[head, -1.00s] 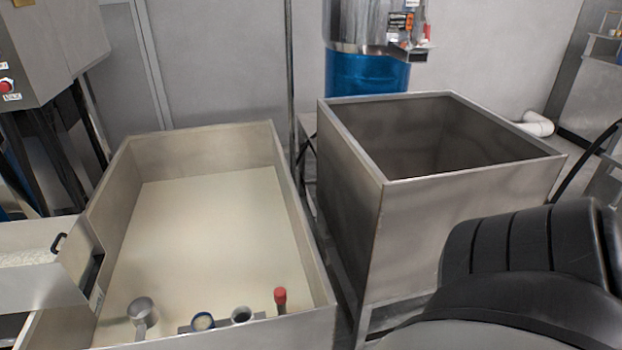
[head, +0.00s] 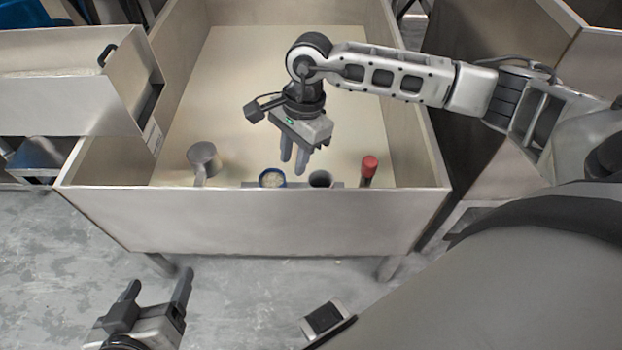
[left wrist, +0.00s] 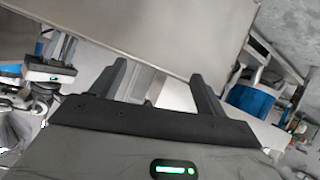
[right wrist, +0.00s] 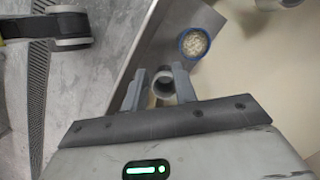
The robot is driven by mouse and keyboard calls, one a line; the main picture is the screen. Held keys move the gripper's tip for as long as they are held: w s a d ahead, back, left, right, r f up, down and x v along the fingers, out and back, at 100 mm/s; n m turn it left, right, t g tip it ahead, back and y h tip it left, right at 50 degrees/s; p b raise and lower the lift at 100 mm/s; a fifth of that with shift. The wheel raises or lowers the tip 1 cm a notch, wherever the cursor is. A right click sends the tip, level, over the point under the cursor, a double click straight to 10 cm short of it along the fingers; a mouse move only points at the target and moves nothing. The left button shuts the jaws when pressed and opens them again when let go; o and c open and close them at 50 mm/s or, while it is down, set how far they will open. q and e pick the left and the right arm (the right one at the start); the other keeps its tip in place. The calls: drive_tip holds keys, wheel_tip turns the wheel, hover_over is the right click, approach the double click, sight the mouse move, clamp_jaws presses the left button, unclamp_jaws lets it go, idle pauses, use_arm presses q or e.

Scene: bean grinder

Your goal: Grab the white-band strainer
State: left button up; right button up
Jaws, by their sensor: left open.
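Several upright items stand along the near wall of the metal bin: a grey metal scoop-like vessel (head: 203,158) at left, a blue-rimmed cup (head: 272,178) with pale contents, a dark-mouthed grey cup (head: 321,178), and a red-topped item (head: 368,170). I cannot make out a white band, so I cannot tell which is the strainer. My right gripper (head: 293,162) is open and empty, pointing down above the cups. In the right wrist view the grey cup (right wrist: 163,88) appears between its fingertips, and the blue-rimmed cup (right wrist: 194,43) is beyond. My left gripper (head: 156,290) is open and empty, outside the bin.
The bin's front wall (head: 250,222) stands between my left gripper and the cups. A metal chute box (head: 75,80) with a black handle overhangs the bin's left side. Another metal bin (head: 490,120) is at right. The grey floor (head: 60,265) is clear at lower left.

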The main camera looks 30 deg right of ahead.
drive_tip(key=w+d+h+b, duration=0.2)
drive_tip(key=w+d+h, duration=0.1)
drive_tip(key=d, duration=0.3)
drive_tip(key=b, duration=0.2)
hover_over(312, 182)
wheel_tip(312, 182, down, 11)
drive_tip(key=shift+t, duration=0.3)
wheel_tip(312, 182, down, 6)
drive_tip(key=shift+w+r+b, duration=0.1)
drive_tip(key=shift+b, duration=1.15)
use_arm(q)
drive_tip(key=shift+w+d+r+t+h, duration=0.35)
drive_tip(key=shift+d+r+t+h, duration=0.05)
drive_tip(key=shift+d+t+h, duration=0.15)
drive_tip(key=shift+w+d+r+t+h, duration=0.35)
drive_tip(key=shift+d+t+h, duration=0.1)
drive_tip(key=shift+d+h, duration=0.1)
use_arm(e)
clamp_jaws()
